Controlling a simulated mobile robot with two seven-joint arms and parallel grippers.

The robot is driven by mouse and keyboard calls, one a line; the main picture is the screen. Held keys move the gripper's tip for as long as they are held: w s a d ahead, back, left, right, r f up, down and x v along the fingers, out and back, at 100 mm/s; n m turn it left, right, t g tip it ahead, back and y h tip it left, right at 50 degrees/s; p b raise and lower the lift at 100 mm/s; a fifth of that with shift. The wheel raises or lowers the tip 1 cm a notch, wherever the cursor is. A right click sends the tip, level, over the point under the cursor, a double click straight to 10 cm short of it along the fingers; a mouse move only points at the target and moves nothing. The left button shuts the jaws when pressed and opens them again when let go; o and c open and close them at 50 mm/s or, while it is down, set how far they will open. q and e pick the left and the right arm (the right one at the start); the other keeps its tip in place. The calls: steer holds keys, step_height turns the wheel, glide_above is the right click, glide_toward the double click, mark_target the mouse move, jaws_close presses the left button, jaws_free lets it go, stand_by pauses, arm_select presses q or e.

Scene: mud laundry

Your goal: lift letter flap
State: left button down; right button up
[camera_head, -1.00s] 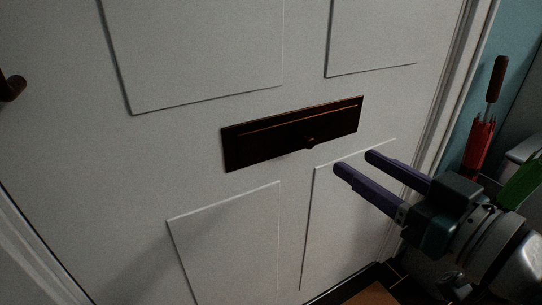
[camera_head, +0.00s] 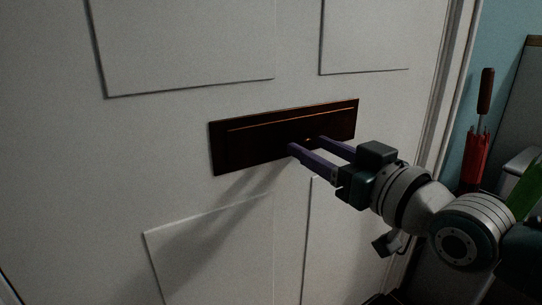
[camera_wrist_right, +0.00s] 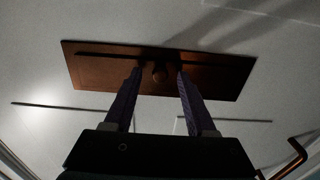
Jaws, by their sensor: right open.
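The dark reddish-brown letter flap (camera_head: 262,138) is set in a plate on the white door in the head view and looks closed. In the right wrist view the letter plate (camera_wrist_right: 100,72) spans the upper middle, with a small round knob (camera_wrist_right: 160,72) on it. My right gripper (camera_head: 306,144) is open, its two purple fingers pointing at the flap's lower edge. In the right wrist view the fingertips (camera_wrist_right: 159,72) lie on either side of the knob. I cannot tell if they touch it. My left gripper is not in view.
The white panelled door (camera_head: 180,120) fills most of the head view. A red umbrella (camera_head: 478,150) and a green item (camera_head: 524,190) stand to the right, beyond the door frame. A bent brown handle (camera_wrist_right: 296,152) shows at lower right in the wrist view.

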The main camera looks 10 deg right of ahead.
jaws_close()
stand_by(0.5)
